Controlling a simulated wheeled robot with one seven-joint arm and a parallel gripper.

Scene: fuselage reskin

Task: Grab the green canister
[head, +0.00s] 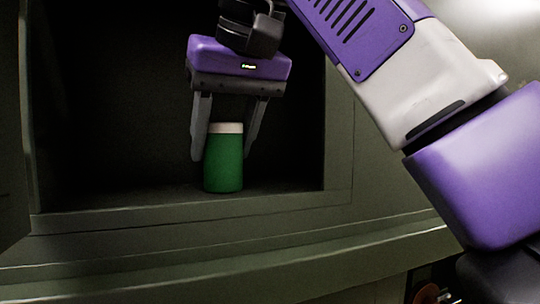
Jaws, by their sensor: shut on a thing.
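The green canister (223,165) with a pale cap stands upright on the floor of a dark recessed compartment (120,218). My gripper (222,158) reaches down over it from above. Its two grey fingers are on either side of the canister's upper part, and it is shut on the canister. The canister's base appears to be on or just at the compartment floor; a small lift cannot be told from this view.
The compartment has a raised front lip and a right side wall (338,130). A panel (12,160) stands at the left edge. The compartment floor beside the canister looks clear. A reddish round part (427,294) shows at the bottom right.

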